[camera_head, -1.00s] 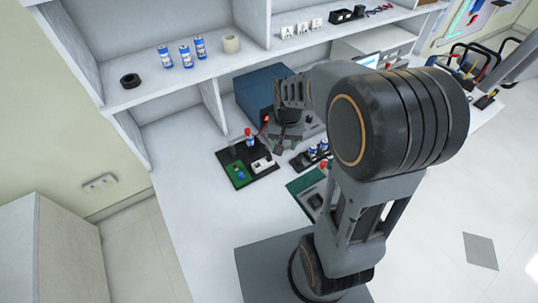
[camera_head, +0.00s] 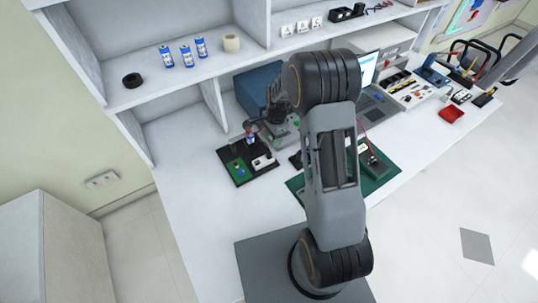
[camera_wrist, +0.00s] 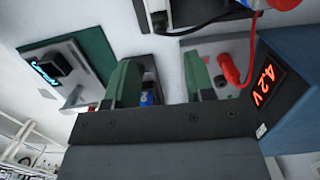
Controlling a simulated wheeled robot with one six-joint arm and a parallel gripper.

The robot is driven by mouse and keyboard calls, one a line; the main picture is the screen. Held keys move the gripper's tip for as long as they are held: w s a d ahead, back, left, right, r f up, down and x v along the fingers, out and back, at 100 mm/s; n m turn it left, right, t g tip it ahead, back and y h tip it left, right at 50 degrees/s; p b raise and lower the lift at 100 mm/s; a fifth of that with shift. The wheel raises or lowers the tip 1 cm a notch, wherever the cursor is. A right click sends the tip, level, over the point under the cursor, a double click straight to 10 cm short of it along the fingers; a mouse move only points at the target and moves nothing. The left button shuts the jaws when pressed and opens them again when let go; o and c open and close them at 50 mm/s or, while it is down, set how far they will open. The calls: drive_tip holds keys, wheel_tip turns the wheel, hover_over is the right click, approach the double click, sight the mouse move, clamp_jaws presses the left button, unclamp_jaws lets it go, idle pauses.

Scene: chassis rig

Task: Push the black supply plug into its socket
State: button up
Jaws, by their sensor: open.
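My gripper (camera_wrist: 160,66) is open, its two green fingers apart, with no plug visible between them. A black plug-like piece (camera_wrist: 157,18) with a black cable shows at the top of the wrist view, beyond the fingertips. A red plug (camera_wrist: 230,69) on a red cable stands at a grey plate, right of the right finger. A small dark round spot (camera_wrist: 220,82) on that plate may be the black socket; I cannot tell. The blue supply box (camera_wrist: 295,75) reads 4.2 V; it also shows in the head view (camera_head: 252,92). In the head view my arm hides much of the gripper's surroundings.
A black tray (camera_head: 240,182) with a green board lies left of my gripper. A green mat (camera_head: 383,180) lies partly behind my arm. A laptop (camera_head: 375,103) stands farther right. Shelves hold batteries (camera_head: 186,56) and tape rolls. The bench's front left is clear.

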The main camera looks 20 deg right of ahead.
sight(269, 152)
drive_tip(key=shift+s+a+f+p, duration=0.1)
drive_tip(key=shift+a+f+p, duration=0.15)
drive_tip(key=shift+f, duration=0.95)
drive_tip(key=shift+a+f+p, duration=0.15)
drive_tip(key=shift+f+p, duration=0.15)
drive_tip(key=shift+f, duration=0.85)
drive_tip(key=shift+s+a+f+p, duration=0.1)
drive_tip(key=shift+a+f+p, duration=0.15)
drive_tip(key=shift+f, duration=0.95)
clamp_jaws()
